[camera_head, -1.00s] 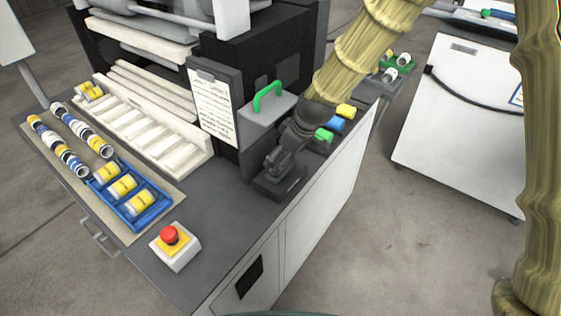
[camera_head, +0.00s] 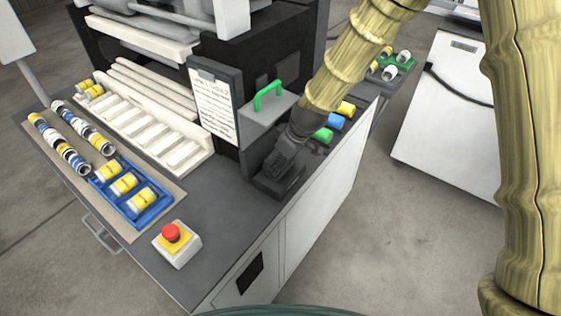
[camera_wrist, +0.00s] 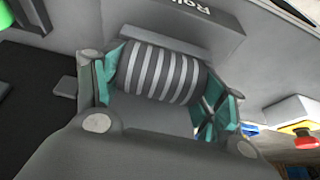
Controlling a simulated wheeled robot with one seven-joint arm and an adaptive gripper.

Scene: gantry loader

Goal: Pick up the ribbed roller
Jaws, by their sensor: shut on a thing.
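The ribbed roller (camera_wrist: 163,74) shows in the wrist view as a grey cylinder with dark and light bands. It sits between the two teal-padded fingers of my gripper (camera_wrist: 165,85), which is shut on it. A grey holder with partly readable lettering (camera_wrist: 190,15) is right behind the roller. In the head view my gripper (camera_head: 277,172) is low over the dark holder (camera_head: 277,187) near the counter's right edge, and it hides the roller there. I cannot tell whether the roller still touches the holder.
A red stop button (camera_head: 171,233) stands on the counter's front corner. A blue tray (camera_head: 152,216) with yellow-banded rolls lies at the left. A clipboard (camera_head: 213,100) and a green handle (camera_head: 268,94) are close to my arm. Blue (camera_head: 337,121) and yellow blocks are behind my wrist.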

